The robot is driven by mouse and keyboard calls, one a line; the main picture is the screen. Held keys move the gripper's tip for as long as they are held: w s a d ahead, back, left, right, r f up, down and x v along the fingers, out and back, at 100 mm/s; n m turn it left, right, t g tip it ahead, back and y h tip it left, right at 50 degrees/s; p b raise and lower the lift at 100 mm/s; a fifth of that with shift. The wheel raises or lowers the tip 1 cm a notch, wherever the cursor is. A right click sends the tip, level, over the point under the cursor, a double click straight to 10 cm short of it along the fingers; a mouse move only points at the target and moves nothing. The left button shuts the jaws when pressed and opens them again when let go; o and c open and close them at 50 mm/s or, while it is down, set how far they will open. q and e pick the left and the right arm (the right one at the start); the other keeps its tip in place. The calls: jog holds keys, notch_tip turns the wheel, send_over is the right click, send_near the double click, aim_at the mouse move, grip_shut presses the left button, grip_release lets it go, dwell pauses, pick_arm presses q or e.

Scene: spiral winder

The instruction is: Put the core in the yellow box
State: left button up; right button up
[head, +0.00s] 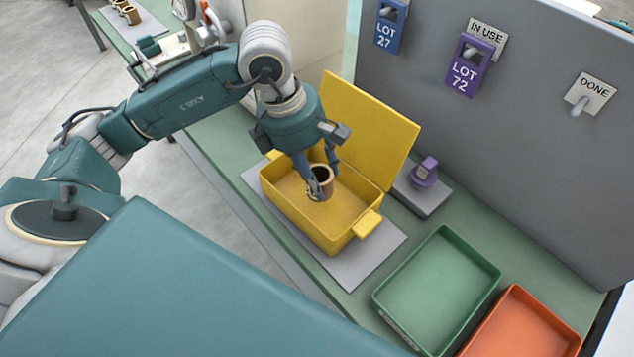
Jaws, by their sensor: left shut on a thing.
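A brown, hollow cylindrical core (325,187) with a pale rim is in the head view, held over the inside of the yellow box. My left gripper (317,182) is shut on the core, its fingers reaching down into the box's opening. The yellow box (335,237) stands on a grey mat with its lid (367,125) raised open at the back. I see no other thing on the visible part of its floor. Whether the core touches the floor I cannot tell. My right gripper is not in view.
A green tray (385,302) and an orange tray (545,318) stand to the right. A purple stamp-like object (424,172) sits on a grey block behind the box. A grey panel (520,130) with lot tags rises at the back. Several cores (128,13) stand far left.

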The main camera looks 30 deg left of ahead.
pick_arm(q)
notch_tip(320, 180, down, 4)
jog(key=shift+r, duration=0.1)
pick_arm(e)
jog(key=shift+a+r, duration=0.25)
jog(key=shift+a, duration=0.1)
pick_arm(q)
jog(key=shift+f, duration=0.2)
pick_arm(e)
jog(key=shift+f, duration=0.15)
pick_arm(q)
jog(key=o, duration=1.1)
jog(key=shift+o, duration=0.2)
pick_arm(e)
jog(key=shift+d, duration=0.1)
